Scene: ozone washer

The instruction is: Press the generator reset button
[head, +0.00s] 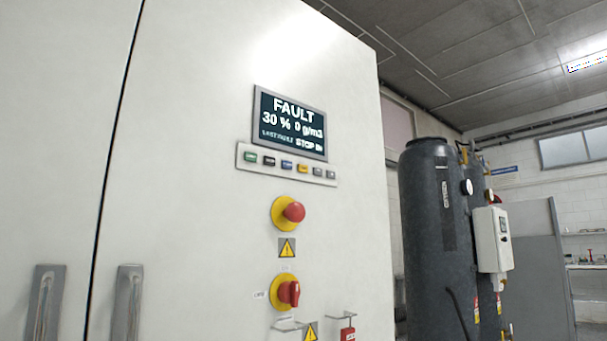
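The white generator cabinet (200,130) fills the left and middle of the head view. Its dark display (290,140) reads "FAULT", "30 %", "0 g/m3" and a smaller last line that seems to end in "STOP IN". Just below is a pale button strip (243,166) with a row of small buttons. They include a green button (251,157), a black one (269,160), a blue one (287,165) and a yellow one (303,168), with grey ones at the right. Their labels are too small to read, so I cannot tell which is reset. Neither gripper shows.
Below the strip are a red mushroom button (294,212) on yellow and a red rotary switch (289,292). A red tag or padlock (348,333) hangs lower right. Two metal door handles (127,305) stick out at lower left. Dark tanks (430,220) stand right, behind the cabinet.

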